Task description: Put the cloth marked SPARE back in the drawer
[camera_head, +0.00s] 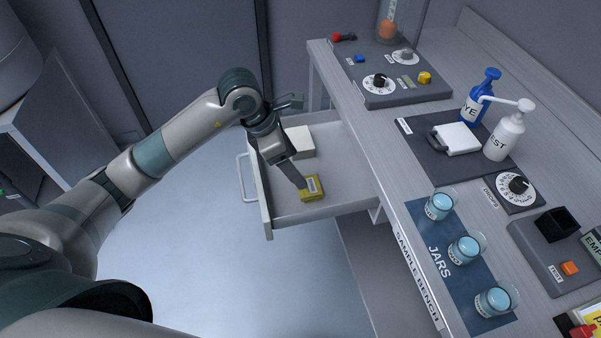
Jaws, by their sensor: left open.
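A small yellow folded cloth (313,188) with a white label lies in the open drawer (345,150), near its front corner. The label is too small to read, so I cannot tell whether it says SPARE. My left gripper (298,179) reaches down over the drawer, open. Its fingertips are at the left edge of the yellow cloth; I cannot tell whether they touch it. A white block-like thing (298,141) lies in the drawer behind the gripper, partly hidden. My right gripper is not in view.
The sample bench (395,185) stands right of the drawer. It holds a blue bottle (480,97), a white pump bottle (506,132), a white pad (457,138) on a dark mat, jars (439,206) and dial panels (378,83). Floor left of the drawer is clear.

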